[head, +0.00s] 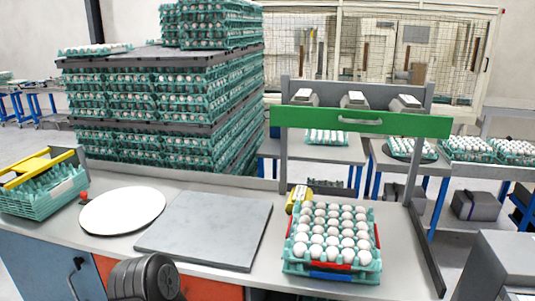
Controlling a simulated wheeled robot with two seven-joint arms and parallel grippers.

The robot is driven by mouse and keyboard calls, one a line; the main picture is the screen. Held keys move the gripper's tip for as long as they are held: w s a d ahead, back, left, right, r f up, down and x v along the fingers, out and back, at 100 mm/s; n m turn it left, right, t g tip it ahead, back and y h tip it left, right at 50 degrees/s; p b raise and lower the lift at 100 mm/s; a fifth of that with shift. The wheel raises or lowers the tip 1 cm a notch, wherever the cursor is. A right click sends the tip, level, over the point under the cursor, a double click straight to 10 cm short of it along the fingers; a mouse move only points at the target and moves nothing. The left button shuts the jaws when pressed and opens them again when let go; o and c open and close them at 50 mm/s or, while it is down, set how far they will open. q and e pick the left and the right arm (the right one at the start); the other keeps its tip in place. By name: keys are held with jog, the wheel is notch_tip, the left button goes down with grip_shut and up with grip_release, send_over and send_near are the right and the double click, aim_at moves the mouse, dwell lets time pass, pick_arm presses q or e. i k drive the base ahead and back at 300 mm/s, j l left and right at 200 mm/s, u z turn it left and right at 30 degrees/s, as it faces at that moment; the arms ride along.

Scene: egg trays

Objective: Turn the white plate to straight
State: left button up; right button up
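A round white plate (122,211) lies flat on the left part of the grey worktable (185,183). To its right lies a flat, light grey square plate (205,230), apart from the round one; in the picture its sides slant. From this view I cannot tell how far either plate is turned. Neither of my grippers shows in the head view, and nothing is seen holding a plate.
A green egg tray (333,277) full of white eggs sits on the table's right, under a frame with a green bar (362,121). A green crate (45,195) with yellow bars stands at the far left. A red button (85,196) is beside the round plate. Stacked egg trays (165,100) rise behind.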

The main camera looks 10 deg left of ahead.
aim_at(119, 212)
jog(key=u, duration=1.45)
jog(key=i+j+z, duration=0.1)
jog(key=z, duration=1.05)
jog(key=j+z, duration=0.3)
jog(key=j, duration=0.25)
jog(key=j+z, duration=0.3)
jog(key=j, duration=0.3)
jog(key=j+z, duration=0.25)
jog(key=j, duration=0.3)
jog(key=k+j+z, duration=0.15)
jog(key=j+z, duration=0.15)
jog(key=j, duration=0.25)
jog(key=k+j, duration=0.1)
jog(key=j, duration=0.25)
jog(key=k+j, duration=0.1)
jog(key=j, duration=0.25)
jog(key=k+j, duration=0.1)
jog(key=j, duration=0.3)
jog(key=k+j, duration=0.1)
jog(key=j, duration=0.25)
jog(key=k+j, duration=0.1)
jog(key=j, duration=0.25)
jog(key=i+z, duration=0.05)
